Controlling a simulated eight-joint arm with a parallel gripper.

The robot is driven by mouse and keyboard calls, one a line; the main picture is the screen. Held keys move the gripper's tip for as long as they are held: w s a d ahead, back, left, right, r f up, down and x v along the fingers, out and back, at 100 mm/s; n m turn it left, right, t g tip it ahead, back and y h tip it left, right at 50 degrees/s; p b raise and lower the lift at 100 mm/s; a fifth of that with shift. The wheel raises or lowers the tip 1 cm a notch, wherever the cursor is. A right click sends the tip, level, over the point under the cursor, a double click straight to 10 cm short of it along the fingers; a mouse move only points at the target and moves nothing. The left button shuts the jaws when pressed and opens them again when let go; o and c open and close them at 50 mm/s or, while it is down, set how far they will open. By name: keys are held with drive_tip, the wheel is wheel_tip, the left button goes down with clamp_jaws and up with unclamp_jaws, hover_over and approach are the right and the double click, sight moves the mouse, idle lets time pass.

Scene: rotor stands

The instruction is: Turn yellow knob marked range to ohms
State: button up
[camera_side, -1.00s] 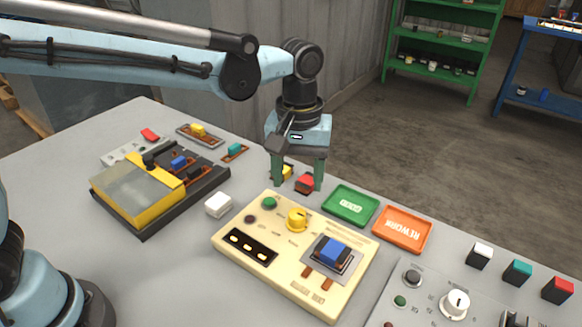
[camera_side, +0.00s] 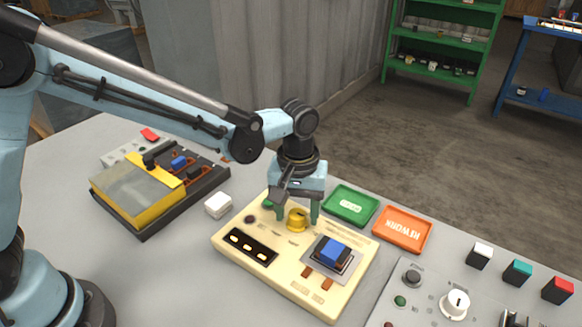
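The yellow knob (camera_side: 297,219) stands near the back of the cream tester panel (camera_side: 226,236). The lettering around it is too small to read, so I cannot tell which marking it points at. My gripper (camera_side: 297,213) is pointed down over the knob with its green fingers apart, one to the left and one to the right of it. I cannot tell whether the fingers touch the knob. The knob's top is partly hidden by the gripper.
On the panel are a blue block in a socket (camera_side: 335,252) and a dark display (camera_side: 249,247). A green tray (camera_side: 351,204) and an orange REWORK tray (camera_side: 402,229) lie behind right. A white block (camera_side: 218,205) and a yellow-framed fixture (camera_side: 150,190) are left. A grey control panel (camera_side: 425,290) is front right.

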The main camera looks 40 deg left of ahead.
drive_tip(key=c, duration=0.9)
drive_tip(key=shift+m, duration=0.3)
drive_tip(key=m, duration=0.5)
drive_tip(key=shift+m, duration=0.3)
drive_tip(key=m, duration=0.5)
drive_tip(key=shift+m, duration=0.3)
drive_tip(key=o, duration=1)
drive_tip(key=shift+o, duration=0.2)
drive_tip(key=shift+r, duration=0.15)
